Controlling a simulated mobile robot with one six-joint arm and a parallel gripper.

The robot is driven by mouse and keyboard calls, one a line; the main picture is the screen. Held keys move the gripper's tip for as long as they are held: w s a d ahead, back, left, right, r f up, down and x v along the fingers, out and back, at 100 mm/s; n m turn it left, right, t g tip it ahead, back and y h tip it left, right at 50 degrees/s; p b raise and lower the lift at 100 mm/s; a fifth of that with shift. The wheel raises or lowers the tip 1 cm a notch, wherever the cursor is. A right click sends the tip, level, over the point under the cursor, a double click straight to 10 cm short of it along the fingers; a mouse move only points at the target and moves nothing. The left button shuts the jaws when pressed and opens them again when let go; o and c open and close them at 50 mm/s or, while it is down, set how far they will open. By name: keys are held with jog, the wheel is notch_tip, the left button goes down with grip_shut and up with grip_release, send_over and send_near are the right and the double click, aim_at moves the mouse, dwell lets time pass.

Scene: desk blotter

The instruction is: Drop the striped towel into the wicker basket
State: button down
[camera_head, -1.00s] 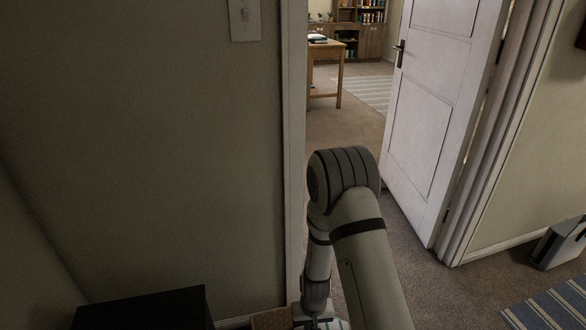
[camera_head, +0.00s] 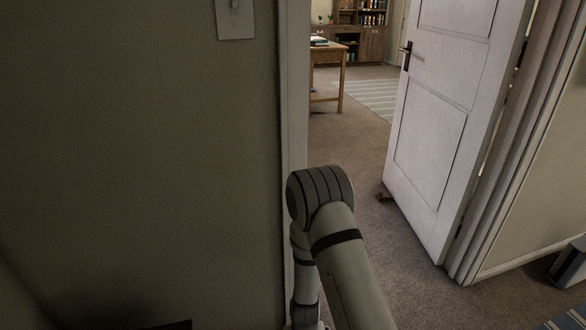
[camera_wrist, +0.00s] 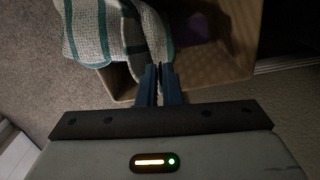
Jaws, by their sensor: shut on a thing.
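The striped towel (camera_wrist: 95,32), white with teal stripes, hangs bunched from my gripper (camera_wrist: 159,72) in the wrist view. My gripper's blue fingers are shut on it at its lower right part. The wicker basket (camera_wrist: 222,82), a tan open box, lies beneath. The towel overlaps the basket's left side, with part of it beyond the rim; I cannot tell if it touches the rim. The fingertips show over the basket's near wall. In the head view my gripper, the towel and the basket are out of frame.
Something purple and dim shows inside the basket. In the head view a wall fills the left, and an open white door (camera_head: 435,120) stands to the right of the doorway. Carpet (camera_head: 350,140) is clear through it. A dark item (camera_head: 570,262) lies at the right edge.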

notch_tip(320, 180, down, 3)
jog(key=shift+f+b, duration=0.2)
jog(key=shift+b, duration=1)
jog(key=c, duration=0.9)
grip_release()
jog(key=o, duration=0.6)
jog(key=shift+r, duration=0.1)
notch_tip(320, 180, up, 6)
jog(key=p, duration=0.5)
jog(key=shift+f+p, duration=0.25)
jog(key=shift+p, duration=0.1)
